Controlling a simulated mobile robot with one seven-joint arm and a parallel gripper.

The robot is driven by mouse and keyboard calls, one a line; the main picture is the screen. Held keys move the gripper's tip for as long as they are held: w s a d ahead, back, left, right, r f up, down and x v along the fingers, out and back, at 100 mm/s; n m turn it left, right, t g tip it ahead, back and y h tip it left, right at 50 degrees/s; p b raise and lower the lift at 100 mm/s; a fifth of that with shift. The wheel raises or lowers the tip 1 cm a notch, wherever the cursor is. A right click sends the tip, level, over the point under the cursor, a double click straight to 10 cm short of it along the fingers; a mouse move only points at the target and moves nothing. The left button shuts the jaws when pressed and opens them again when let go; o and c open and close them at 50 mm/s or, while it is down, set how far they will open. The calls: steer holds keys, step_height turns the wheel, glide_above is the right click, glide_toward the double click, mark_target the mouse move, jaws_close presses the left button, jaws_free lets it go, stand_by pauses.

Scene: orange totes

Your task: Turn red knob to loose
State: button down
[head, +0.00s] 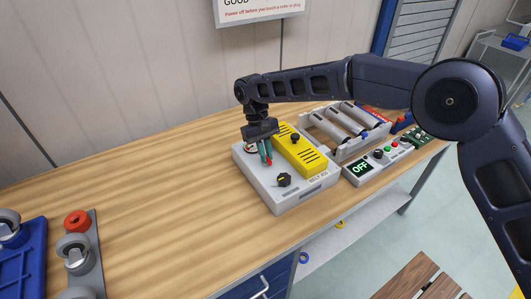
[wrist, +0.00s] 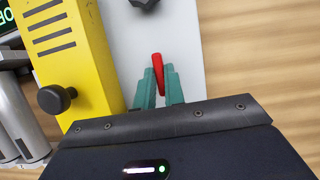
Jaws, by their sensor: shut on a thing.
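The red knob (wrist: 157,66) is a narrow red bar on the pale grey box (head: 275,201) on the wooden bench. It also shows as a small red tip (head: 269,162) in the head view. My gripper (wrist: 160,88) is shut on the red knob, with one teal finger on each side. In the head view my gripper (head: 265,152) reaches down onto the box from above. The knob's far end sticks out past the fingers, tilted slightly in the wrist view. Its lower part and any markings around it are hidden.
A yellow block (head: 301,158) with slots and a black knob (head: 295,138) stands close beside my gripper. A black knob (head: 284,179) is nearer the box front. A display reading OFF (head: 360,168) and a tray of cylinders (head: 345,152) lie right.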

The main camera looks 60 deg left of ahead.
steer(key=c, duration=1.5)
jaws_free()
steer(key=v, duration=1)
steer(key=shift+a+r, duration=0.25)
steer(key=shift+r, duration=0.1)
